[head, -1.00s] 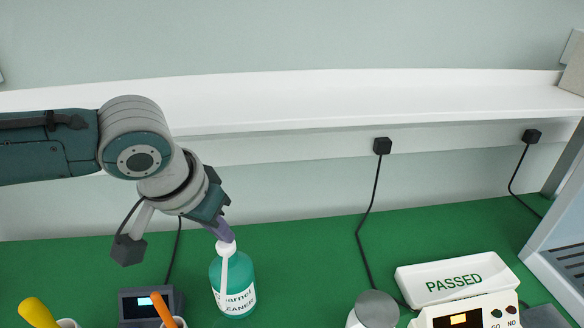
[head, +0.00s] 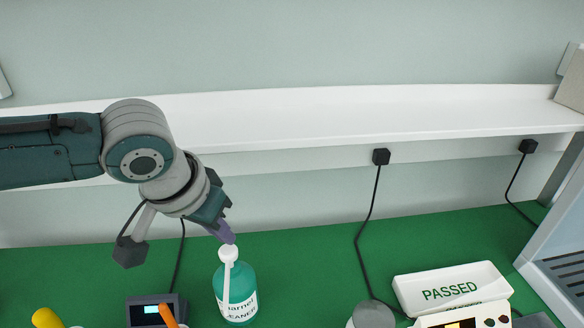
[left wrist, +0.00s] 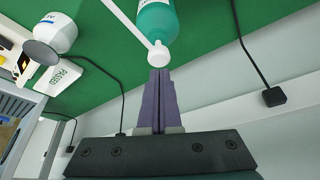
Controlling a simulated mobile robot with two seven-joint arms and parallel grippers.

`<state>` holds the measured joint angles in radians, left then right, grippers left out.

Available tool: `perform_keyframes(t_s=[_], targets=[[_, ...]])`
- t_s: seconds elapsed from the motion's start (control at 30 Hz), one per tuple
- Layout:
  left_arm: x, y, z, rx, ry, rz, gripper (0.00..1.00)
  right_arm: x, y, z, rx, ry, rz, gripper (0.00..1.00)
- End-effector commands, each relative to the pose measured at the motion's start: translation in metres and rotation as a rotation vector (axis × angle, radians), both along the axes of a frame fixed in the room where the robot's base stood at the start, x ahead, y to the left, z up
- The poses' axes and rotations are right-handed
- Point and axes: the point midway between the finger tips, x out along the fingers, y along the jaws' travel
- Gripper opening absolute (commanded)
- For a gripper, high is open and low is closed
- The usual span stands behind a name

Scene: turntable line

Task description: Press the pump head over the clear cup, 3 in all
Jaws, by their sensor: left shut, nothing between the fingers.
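A teal cleaner bottle (head: 236,291) with a white pump head (head: 229,253) stands upright on the green bench. My left gripper (head: 229,238) is shut and empty. Its purple fingertips are right at the top of the pump head; I cannot tell whether they touch it. In the left wrist view the closed fingers (left wrist: 159,74) point at the round white pump head (left wrist: 158,54), with the bottle (left wrist: 157,22) beyond it. The white spout runs towards the front of the bench. The clear cup cannot be seen in either view. My right gripper is out of view.
A device with a blue display (head: 140,310) stands left of the bottle, near orange (head: 167,315) and yellow (head: 46,318) handles. A grey round-topped object (head: 373,314) and a white PASSED tray (head: 490,280) are to the right. A white shelf (head: 330,115) runs behind.

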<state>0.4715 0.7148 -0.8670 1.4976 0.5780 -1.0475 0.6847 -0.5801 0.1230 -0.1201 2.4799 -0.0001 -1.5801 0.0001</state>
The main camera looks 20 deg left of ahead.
Motion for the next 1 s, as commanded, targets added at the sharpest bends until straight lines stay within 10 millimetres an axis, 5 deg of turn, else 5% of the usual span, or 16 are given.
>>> perform_keyframes(t_s=[1.0], targets=[[0.0,0.0,-0.026,0.0,0.0,0.001,0.0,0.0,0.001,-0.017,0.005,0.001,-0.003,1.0]])
